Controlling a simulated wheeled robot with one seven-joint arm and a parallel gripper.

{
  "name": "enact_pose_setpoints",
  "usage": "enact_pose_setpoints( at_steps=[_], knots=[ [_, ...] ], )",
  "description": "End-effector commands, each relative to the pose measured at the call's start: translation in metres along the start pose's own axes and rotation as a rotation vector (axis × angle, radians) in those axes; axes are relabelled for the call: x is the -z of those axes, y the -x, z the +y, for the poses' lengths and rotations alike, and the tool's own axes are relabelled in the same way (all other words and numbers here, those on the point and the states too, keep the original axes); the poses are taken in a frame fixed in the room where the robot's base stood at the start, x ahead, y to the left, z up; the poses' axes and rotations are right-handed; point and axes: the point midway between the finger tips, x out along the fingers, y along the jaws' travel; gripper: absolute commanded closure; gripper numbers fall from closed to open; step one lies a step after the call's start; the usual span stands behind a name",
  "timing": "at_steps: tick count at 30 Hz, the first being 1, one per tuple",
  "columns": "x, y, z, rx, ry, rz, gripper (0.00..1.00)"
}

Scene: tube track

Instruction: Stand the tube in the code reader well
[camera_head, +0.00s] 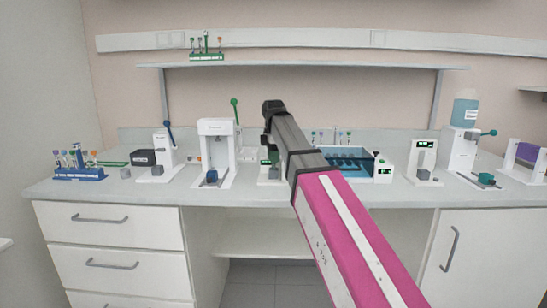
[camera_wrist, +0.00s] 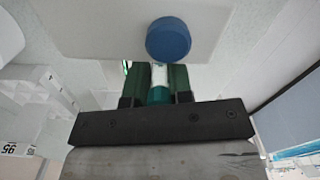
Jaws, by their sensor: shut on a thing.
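In the wrist view my gripper (camera_wrist: 159,82) has its two dark green fingers shut on a tube (camera_wrist: 159,76). The tube's white and teal body shows between the fingers, and a round blue cap (camera_wrist: 168,40) shows just beyond them. In the head view my arm hides the fingers and the tube. A small white device with a dark display (camera_head: 268,173) stands on the bench, partly hidden behind my arm. A similar white device with a green display (camera_head: 424,150) stands farther right. I cannot tell which is the code reader, and its well is not clear.
A blue rack with several tubes (camera_head: 80,174) stands at the bench's left end. White devices with levers (camera_head: 214,140) and a blue bath (camera_head: 345,165) line the bench (camera_head: 120,190). A green tube rack (camera_head: 207,57) is above the shelf. The bench's front strip is mostly free.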

Motion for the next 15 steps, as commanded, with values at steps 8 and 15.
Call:
enact_pose_setpoints(
  at_steps=[8, 15],
  knots=[
    [0.000, -0.007, 0.000, 0.000, 0.000, 0.000, 0.93],
    [0.000, -0.011, 0.000, -0.001, 0.000, 0.000, 0.93]
  ],
)
